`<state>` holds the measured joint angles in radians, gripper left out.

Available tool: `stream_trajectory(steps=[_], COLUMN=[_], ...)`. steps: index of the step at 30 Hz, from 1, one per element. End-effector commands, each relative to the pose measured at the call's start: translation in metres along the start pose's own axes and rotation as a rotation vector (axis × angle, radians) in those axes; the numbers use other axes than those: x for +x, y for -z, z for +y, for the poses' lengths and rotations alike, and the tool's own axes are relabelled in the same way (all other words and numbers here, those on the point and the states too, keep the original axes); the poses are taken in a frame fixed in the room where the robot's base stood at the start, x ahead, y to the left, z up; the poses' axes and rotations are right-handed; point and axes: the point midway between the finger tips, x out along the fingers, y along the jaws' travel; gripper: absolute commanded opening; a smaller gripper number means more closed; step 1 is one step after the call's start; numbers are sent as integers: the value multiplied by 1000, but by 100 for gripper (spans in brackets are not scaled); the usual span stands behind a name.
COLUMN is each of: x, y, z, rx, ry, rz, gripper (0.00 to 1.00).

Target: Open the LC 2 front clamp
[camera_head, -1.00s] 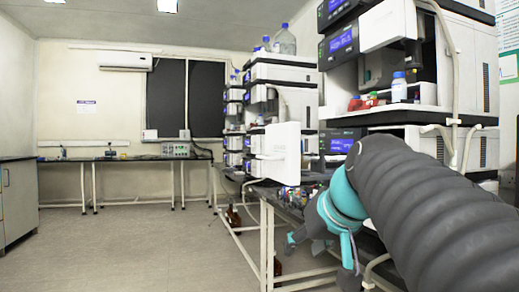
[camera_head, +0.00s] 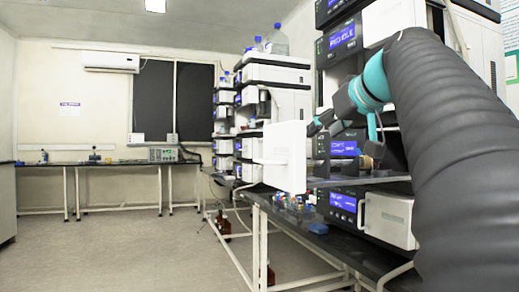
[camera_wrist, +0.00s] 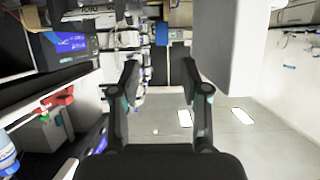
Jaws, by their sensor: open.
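The LC stacks stand on the right in the head view: a near stack (camera_head: 344,202) with blue-lit displays and a farther white stack (camera_head: 290,98). I cannot make out the LC 2 front clamp or read which unit is LC 2. My gripper (camera_wrist: 160,78) is open and empty in the wrist view, its two dark fingers apart. In the head view my arm is raised in front of the near stack, and hides part of it. In the wrist view a unit with a blue display (camera_wrist: 72,42) is left of the fingers, apart from them.
A white panel (camera_head: 285,157) stands out beside the stacks, close to my gripper in the head view. Small bottles lie low on the dark bench (camera_head: 330,240). A back bench (camera_head: 110,163) runs along the wall. The floor (camera_head: 120,245) at left is clear.

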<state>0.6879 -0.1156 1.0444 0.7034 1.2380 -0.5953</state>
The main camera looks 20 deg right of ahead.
Motion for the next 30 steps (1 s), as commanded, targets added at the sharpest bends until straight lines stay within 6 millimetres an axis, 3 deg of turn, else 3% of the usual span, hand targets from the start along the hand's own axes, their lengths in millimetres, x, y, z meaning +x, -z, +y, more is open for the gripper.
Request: stream_trajectory(steps=[9, 15, 21, 30], x=[62, 91, 105, 107], y=[-1, -1, -1, -1], z=[-2, -1, 0, 0], rx=[-1, -1, 1, 1], ry=[6, 2, 0, -1], rz=[-3, -2, -1, -1], gripper=[46, 46, 46, 46])
